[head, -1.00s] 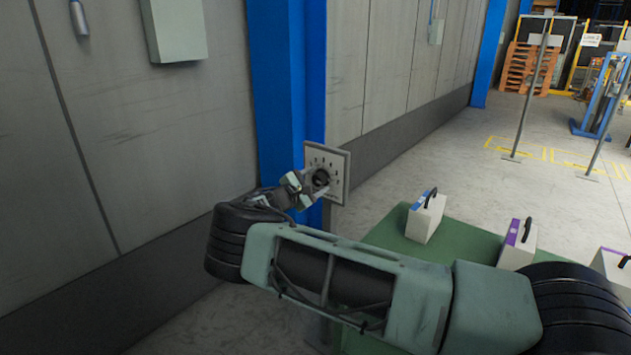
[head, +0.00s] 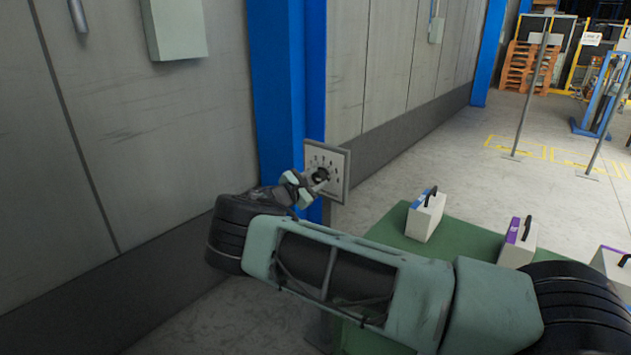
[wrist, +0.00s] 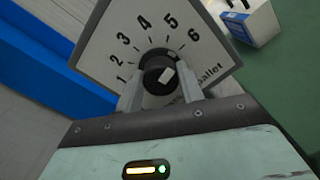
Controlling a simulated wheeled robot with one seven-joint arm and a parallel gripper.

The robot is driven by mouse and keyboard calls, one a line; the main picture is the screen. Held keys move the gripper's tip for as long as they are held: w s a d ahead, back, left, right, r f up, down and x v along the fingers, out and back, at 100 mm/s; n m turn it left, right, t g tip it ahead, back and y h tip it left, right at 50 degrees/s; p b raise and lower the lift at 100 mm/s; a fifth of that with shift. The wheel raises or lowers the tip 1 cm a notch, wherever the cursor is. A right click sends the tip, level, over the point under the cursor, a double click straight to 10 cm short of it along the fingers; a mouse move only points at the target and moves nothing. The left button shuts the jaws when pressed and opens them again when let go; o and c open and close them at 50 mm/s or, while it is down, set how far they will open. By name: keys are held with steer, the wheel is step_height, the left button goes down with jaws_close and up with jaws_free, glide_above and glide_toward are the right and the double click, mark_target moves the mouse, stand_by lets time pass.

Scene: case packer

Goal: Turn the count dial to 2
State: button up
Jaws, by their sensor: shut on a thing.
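The count dial is a black round knob (wrist: 156,80) on a pale square plate (wrist: 197,68) printed with the numbers 1 to 6 in an arc. A small white mark shows on the knob's face; I cannot tell which number it points to. My gripper (wrist: 160,86) is shut on the knob, with one finger on each side of it in the wrist view. In the head view the plate (head: 340,178) is by the blue column, and my gripper (head: 318,177) reaches it from the left, partly covering the dial.
A blue column (head: 287,90) and grey wall panels (head: 120,130) stand behind and left of the dial. A green surface (head: 455,250) at the lower right carries several white cases with black handles, one (head: 425,215) nearest the plate. Open floor lies beyond.

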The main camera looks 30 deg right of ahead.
steer(key=n, duration=0.5)
steer(key=shift+n, duration=0.3)
steer(key=n, duration=0.5)
steer(key=shift+n, duration=0.3)
steer(key=n+p, duration=0.1)
steer(key=n, duration=0.4)
steer(key=shift+a+n+t, duration=0.1)
steer(key=shift+n+t, duration=0.2)
steer(key=n, duration=0.5)
steer(key=shift+w+f+p, duration=0.1)
steer(key=shift+f+p, duration=0.05)
steer(key=shift+p, duration=0.25)
steer(key=shift+n, duration=0.3)
steer(key=o, duration=1)
steer(key=b+v, duration=0.2)
steer(key=v, duration=1.5)
steer(key=shift+s+a+f+b, duration=0.1)
steer(key=shift+s+b, duration=0.15)
steer(key=shift+b, duration=0.15)
